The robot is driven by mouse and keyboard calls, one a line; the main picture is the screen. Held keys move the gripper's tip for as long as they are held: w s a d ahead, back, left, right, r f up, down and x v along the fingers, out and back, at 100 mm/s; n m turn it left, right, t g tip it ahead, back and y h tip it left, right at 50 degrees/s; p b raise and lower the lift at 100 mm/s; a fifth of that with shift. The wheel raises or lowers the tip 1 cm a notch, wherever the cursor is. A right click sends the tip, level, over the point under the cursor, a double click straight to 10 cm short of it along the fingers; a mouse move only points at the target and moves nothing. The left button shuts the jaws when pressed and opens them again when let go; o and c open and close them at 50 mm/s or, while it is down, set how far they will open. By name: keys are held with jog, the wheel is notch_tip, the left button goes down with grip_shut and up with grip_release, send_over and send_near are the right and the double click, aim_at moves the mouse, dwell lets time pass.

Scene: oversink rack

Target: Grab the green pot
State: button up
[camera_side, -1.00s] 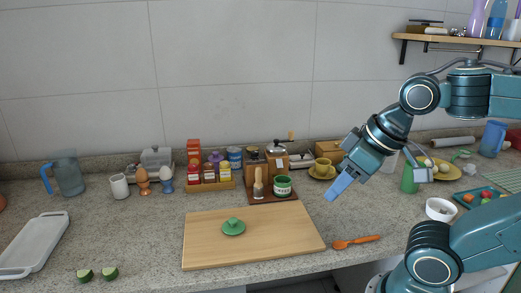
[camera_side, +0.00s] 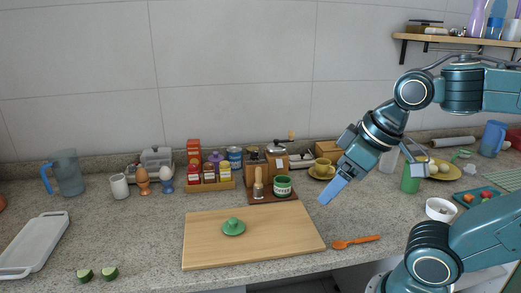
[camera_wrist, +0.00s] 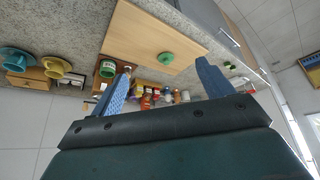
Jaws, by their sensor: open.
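A small green and white pot (camera_side: 283,186), with lettering on its front, stands upright on a brown wooden base behind the cutting board. It also shows in the wrist view (camera_wrist: 107,68), close to the left finger. A round green lid with a knob (camera_side: 233,226) lies apart from it on the cutting board, and it shows in the wrist view (camera_wrist: 166,58) between the fingers. My gripper (camera_side: 372,188) is open and empty, tilted down and left in the air, to the right of the pot. Its two spread fingers show in the wrist view (camera_wrist: 163,72).
A wooden cutting board (camera_side: 280,243) lies in front of the pot. A wooden pepper mill (camera_side: 258,183) stands immediately left of the pot, with canisters behind. A yellow cup and saucer (camera_side: 322,170) are to the right. An orange spoon (camera_side: 355,242) lies beside the board.

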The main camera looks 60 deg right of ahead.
jog(key=w+d+r+n+g, duration=0.2)
jog(key=w+d+n, duration=0.25)
jog(key=w, duration=0.35)
jog(key=n+g, duration=0.4)
jog(key=n, duration=0.9)
send_over(283, 186)
jog(key=w+d, duration=0.2)
jog(key=d, duration=0.1)
notch_tip(283, 186, down, 10)
jog(key=f, duration=0.1)
jog(key=shift+s+a+f, duration=0.1)
jog(key=shift+s+f, duration=0.05)
jog(key=shift+f, duration=1.9)
jog(key=shift+s+a+f, duration=0.1)
jog(key=shift+f, duration=1.9)
jog(key=shift+f, duration=2.55)
jog(key=shift+c, duration=0.2)
